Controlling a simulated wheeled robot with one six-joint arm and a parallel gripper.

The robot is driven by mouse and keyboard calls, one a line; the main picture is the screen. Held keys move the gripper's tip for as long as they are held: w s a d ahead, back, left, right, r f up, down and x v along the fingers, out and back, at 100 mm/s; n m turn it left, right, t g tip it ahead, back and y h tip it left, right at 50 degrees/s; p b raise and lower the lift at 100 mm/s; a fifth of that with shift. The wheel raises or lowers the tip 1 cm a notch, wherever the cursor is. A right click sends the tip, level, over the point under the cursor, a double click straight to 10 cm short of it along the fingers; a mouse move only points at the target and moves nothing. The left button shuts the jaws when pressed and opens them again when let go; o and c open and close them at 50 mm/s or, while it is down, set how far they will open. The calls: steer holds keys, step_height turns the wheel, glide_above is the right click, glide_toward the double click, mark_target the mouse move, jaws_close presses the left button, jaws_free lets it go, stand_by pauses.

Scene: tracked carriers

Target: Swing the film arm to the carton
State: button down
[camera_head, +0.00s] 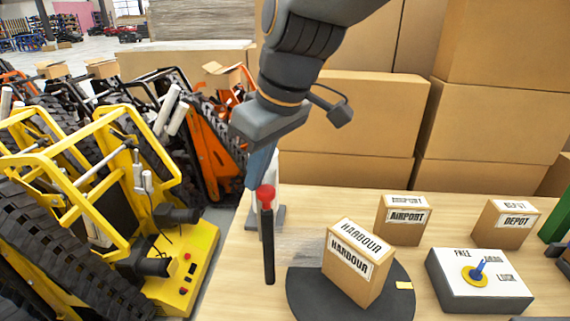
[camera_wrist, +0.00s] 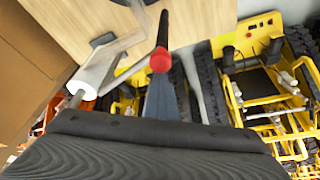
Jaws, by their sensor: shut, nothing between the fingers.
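The film arm (camera_head: 268,245) is a dark upright bar with a red knob (camera_head: 265,193) on top, left of the turntable. The carton marked HARBOUR (camera_head: 357,262) stands on the dark round turntable (camera_head: 306,298), right of the arm. A faint clear sheet shows between arm and carton. My gripper (camera_head: 257,180) is shut and empty, its tips close to the red knob; I cannot tell whether they touch. In the wrist view the knob (camera_wrist: 160,59) is just beyond my fingertips (camera_wrist: 161,80), with a white roll (camera_wrist: 96,76) to the left.
A white switch box (camera_head: 455,278) marked FREE and LOCK has a blue lever on a yellow disc. Small AIRPORT (camera_head: 403,222) and DEPOT (camera_head: 507,225) cartons stand behind on the wooden table (camera_head: 330,205). Yellow tracked carriers (camera_head: 205,255) crowd the left; big boxes (camera_head: 350,120) stand behind.

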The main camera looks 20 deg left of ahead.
steer(key=shift+d+f, duration=0.3)
steer(key=a+r+p, duration=0.1)
steer(key=a+p, duration=0.1)
steer(key=a, duration=0.3)
steer(key=b+v, duration=0.3)
steer(key=v, duration=0.7)
steer(key=shift+w+d, duration=0.3)
steer(key=shift+w, duration=0.05)
